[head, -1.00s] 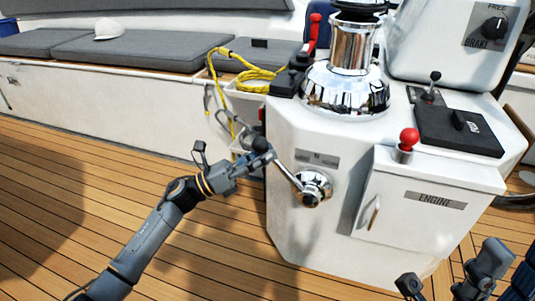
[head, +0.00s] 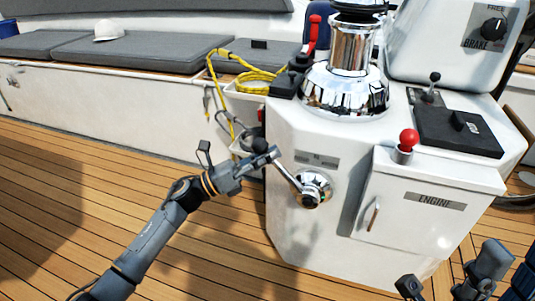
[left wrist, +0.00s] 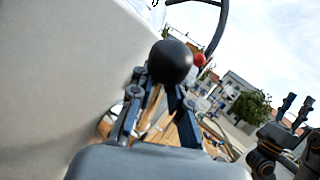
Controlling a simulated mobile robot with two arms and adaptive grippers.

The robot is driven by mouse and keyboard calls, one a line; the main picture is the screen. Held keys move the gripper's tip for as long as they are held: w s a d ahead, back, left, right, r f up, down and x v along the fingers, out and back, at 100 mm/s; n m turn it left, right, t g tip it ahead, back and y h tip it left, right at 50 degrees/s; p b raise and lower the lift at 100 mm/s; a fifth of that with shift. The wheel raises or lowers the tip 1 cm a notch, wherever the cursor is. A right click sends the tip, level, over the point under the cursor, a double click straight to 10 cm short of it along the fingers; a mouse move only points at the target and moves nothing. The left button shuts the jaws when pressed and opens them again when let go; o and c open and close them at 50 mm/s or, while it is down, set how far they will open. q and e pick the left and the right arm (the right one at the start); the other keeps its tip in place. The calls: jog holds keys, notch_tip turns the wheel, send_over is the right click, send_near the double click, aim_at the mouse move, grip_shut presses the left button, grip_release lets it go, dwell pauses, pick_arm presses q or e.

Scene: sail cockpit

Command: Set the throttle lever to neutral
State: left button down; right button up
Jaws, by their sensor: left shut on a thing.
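The throttle lever (head: 284,174) is a chrome shaft with a black ball knob. It rises up and left from a round chrome hub (head: 313,188) on the console's side. My left gripper (head: 272,155) is shut on the lever near its upper end. In the left wrist view the black knob (left wrist: 170,62) stands just beyond the fingers (left wrist: 155,98). A label plate (head: 317,160) sits above the hub; its small marking looks like an N. My right gripper (head: 492,262) is at the lower right, away from the lever; its finger opening is unclear.
The white console (head: 290,235) carries a chrome winch (head: 350,85), a red-knobbed lever (head: 408,140) and an ENGINE door (head: 425,205). A yellow rope (head: 225,85) hangs behind my left gripper. The wooden deck (head: 60,200) is open at left.

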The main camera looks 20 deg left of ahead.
pick_arm(q)
jog(key=shift+r, duration=0.4)
